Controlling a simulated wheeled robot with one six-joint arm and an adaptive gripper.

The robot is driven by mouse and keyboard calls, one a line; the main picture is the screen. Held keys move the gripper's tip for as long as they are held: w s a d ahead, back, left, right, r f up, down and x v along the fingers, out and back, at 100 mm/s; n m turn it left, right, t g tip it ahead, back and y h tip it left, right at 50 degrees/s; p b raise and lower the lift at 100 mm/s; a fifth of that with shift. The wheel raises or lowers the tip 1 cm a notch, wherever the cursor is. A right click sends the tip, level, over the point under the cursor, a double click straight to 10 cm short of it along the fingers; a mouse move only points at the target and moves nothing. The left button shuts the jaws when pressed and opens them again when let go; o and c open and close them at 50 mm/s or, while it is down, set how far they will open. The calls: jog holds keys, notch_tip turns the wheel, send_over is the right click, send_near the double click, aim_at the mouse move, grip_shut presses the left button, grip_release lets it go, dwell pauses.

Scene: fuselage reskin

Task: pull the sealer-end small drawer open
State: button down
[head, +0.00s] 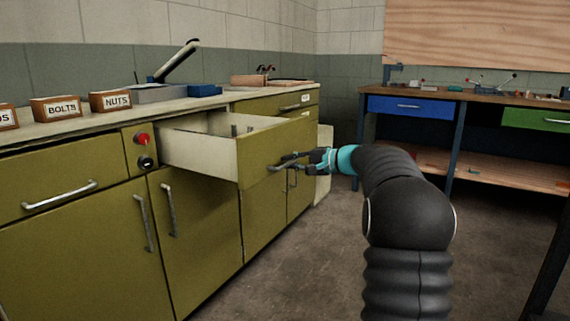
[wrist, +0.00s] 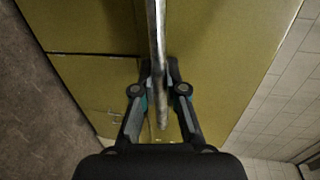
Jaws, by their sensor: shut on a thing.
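An olive drawer (head: 272,152) with pale inner sides stands pulled well out from the cabinet in the head view. Thin upright things show inside it; the rest of its inside is hidden. My gripper (head: 300,160) is at the drawer's front, shut on its metal handle (head: 284,164). In the wrist view the handle (wrist: 157,40) runs upright between the fingers of my gripper (wrist: 159,76), against the olive front (wrist: 215,50). A shut drawer (head: 290,104) with a white label lies farther along the cabinet. No visible marking says which is the sealer-end one.
Cupboard doors (head: 205,225) lie below the open drawer. A red button (head: 142,139) is on the panel left of it. Boxes marked BOLTS (head: 56,109) and NUTS (head: 110,101) stand on the worktop. A workbench (head: 470,96) is at the back right; the floor (head: 300,270) in front is clear.

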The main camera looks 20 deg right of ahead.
jog(key=shift+s, duration=0.3)
jog(key=shift+d, duration=0.1)
jog(key=c, duration=1.2)
grip_release()
jog(key=shift+d, duration=0.1)
jog(key=shift+s+d, duration=0.1)
jog(key=shift+d, duration=0.05)
jog(key=v, duration=1.2)
